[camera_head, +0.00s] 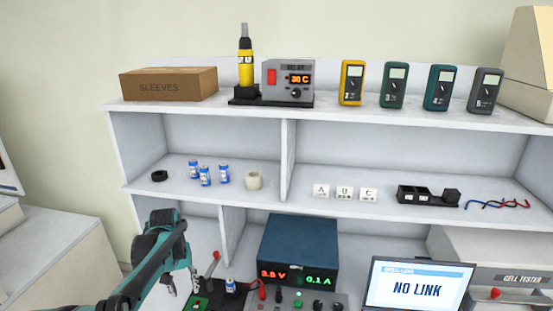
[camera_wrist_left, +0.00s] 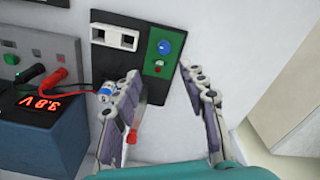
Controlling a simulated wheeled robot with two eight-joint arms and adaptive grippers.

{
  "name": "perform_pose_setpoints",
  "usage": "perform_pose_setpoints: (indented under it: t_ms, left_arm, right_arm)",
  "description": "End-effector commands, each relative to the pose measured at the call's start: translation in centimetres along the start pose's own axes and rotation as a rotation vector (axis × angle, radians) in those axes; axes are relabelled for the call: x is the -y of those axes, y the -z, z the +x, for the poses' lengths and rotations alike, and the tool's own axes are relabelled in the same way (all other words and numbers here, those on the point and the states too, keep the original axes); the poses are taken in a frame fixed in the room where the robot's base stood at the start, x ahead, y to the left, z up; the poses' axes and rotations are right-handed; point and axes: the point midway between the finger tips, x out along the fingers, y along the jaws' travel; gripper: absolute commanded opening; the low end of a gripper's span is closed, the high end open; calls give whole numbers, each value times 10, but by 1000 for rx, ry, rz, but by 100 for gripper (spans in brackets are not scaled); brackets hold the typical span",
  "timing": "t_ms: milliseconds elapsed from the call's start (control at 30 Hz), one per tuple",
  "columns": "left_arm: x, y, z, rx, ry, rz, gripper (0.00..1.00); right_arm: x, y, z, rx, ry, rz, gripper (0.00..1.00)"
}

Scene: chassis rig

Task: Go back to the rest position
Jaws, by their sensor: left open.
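My left gripper (camera_head: 190,280) is at the lower left in the head view, its fingers pointing down beside a black board (camera_head: 232,305) with a green part. In the left wrist view the gripper (camera_wrist_left: 161,72) has its two fingers spread apart with nothing between them, over the black board (camera_wrist_left: 128,60). A blue-and-white cell (camera_head: 230,285) is at the board; it also shows in the wrist view (camera_wrist_left: 105,92), partly hidden by a finger. A red-handled lever (camera_head: 214,262) stands close to the gripper; its red end shows in the wrist view (camera_wrist_left: 132,135). My right gripper is not in view.
A blue power supply (camera_head: 297,248) reads 3.8 V and 0.1 A. A laptop (camera_head: 417,285) shows NO LINK beside a cell tester (camera_head: 520,278).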

Motion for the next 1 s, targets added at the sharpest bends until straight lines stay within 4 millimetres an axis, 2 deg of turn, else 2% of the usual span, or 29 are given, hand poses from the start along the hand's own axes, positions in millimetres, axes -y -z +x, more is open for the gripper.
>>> perform_pose_setpoints:
  t_ms: [200, 400, 600, 700, 833, 1000]
  left_arm:
    - [-28, -58, -42, -140, -17, 94, 43]
    - [-48, -118, -62, -290, -42, 189, 43]
    - [-59, -176, -62, -436, -73, 279, 43]
    - [-62, -198, -57, -496, -88, 315, 43]
    - [-65, -215, -50, -549, -102, 346, 43]
    - [-66, -222, -46, -577, -109, 362, 43]
  right_arm:
    - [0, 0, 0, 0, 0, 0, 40]
    - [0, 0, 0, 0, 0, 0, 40]
    - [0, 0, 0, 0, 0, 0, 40]
    - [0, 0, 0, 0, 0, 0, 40]
    - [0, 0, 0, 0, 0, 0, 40]
    - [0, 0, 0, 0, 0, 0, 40]
